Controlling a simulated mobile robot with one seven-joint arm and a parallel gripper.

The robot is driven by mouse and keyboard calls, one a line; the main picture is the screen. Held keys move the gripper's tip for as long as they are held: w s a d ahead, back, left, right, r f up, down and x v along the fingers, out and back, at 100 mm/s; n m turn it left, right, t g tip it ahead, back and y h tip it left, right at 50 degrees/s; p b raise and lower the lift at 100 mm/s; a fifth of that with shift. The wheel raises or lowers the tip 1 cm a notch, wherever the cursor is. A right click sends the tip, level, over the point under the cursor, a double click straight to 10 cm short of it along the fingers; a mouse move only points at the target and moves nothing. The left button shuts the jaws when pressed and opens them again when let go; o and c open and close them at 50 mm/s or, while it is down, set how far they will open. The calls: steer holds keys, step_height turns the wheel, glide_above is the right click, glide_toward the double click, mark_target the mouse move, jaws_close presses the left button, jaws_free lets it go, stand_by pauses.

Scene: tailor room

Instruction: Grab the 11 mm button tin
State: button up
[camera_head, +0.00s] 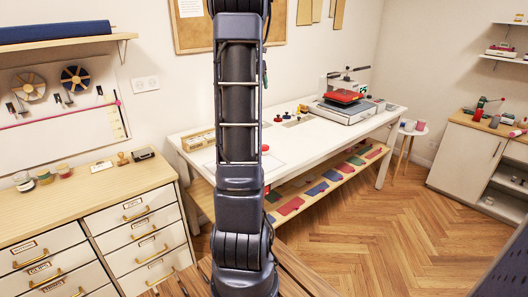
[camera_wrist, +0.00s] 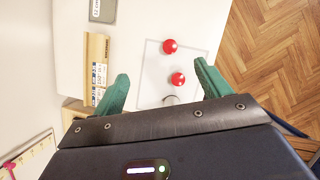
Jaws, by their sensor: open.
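My gripper (camera_wrist: 162,70) shows in the wrist view with two green fingers spread wide apart and nothing held between them. Beyond the fingertips, two round red objects lie on a white sheet with a thin outline: a farther one (camera_wrist: 170,46) and a nearer one (camera_wrist: 178,79). A thin grey curved edge shows just below them, close to the gripper body. No size marking is readable on the red objects, so I cannot tell which thing is the 11 mm button tin. In the head view a small red object (camera_head: 265,148) shows beside my arm, which hides part of the table.
A long white table (camera_head: 385,122) carries a wooden box (camera_head: 198,141) and a press with a red top (camera_head: 343,96). A shelf of coloured folded pieces (camera_head: 290,206) runs below. A drawer cabinet (camera_head: 140,187) stands left. The wooden floor (camera_head: 370,235) is clear at right.

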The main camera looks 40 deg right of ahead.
steer(key=d+f, duration=0.1)
steer(key=f, duration=0.9)
steer(key=d+f, duration=0.1)
steer(key=f, duration=0.9)
steer(key=d+f, duration=0.1)
steer(key=f, duration=1)
steer(key=shift+w+d, duration=0.2)
steer(key=shift+w, duration=0.2)
steer(key=shift+s+d+x, duration=0.1)
steer(key=shift+s+x, duration=0.05)
steer(key=shift+x, duration=1.25)
steer(key=shift+s+d+x, duration=0.1)
steer(key=shift+s+x, duration=0.05)
steer(key=shift+x, duration=1.25)
steer(key=c, duration=1.1)
